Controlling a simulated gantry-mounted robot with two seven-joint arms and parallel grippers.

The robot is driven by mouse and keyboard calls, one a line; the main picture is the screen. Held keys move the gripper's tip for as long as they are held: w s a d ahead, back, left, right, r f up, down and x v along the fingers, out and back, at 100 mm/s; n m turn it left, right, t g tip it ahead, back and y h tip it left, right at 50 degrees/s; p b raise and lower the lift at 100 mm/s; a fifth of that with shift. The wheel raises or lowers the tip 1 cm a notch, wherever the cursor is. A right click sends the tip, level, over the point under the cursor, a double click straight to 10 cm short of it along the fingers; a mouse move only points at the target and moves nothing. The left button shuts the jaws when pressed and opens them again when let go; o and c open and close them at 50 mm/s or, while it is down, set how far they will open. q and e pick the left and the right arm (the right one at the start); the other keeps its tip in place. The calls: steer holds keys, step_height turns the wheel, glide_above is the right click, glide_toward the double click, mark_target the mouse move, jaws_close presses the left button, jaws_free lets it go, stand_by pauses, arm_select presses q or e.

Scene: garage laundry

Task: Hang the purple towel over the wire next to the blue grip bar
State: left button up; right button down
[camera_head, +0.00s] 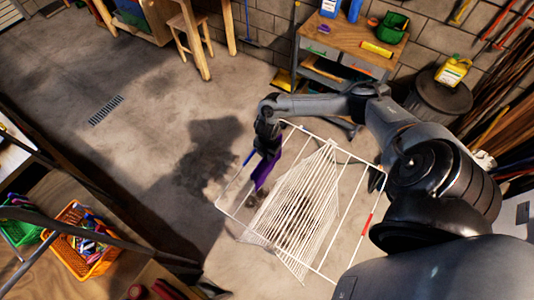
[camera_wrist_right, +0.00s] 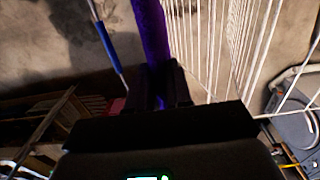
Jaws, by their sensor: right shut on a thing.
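The purple towel (camera_head: 263,173) hangs down from my right gripper (camera_head: 268,148), which is shut on it. In the right wrist view the towel (camera_wrist_right: 151,30) is a narrow strip running up from between the dark fingers (camera_wrist_right: 160,88). The white wire drying rack (camera_head: 328,272) stands below and to the right. Its blue grip bar (camera_head: 249,157) is on the left edge, just left of the towel; it also shows in the wrist view (camera_wrist_right: 108,46). I cannot tell whether the towel touches a wire. My left gripper is not in view.
The rack has a red grip (camera_head: 367,224) on its right edge. A wooden workbench (camera_head: 350,38) and a dark bin (camera_head: 440,100) stand behind. An orange basket (camera_head: 82,262) and a green basket (camera_head: 20,233) are at lower left. The floor left of the rack is clear.

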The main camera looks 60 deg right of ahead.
mark_target(267, 167)
steer(key=shift+f+b, duration=1.95)
steer(key=shift+f, duration=0.95)
steer(key=shift+f+b, duration=2.25)
steer(key=shift+f, duration=0.75)
steer(key=c, duration=1)
jaws_free()
steer(key=shift+o, duration=0.2)
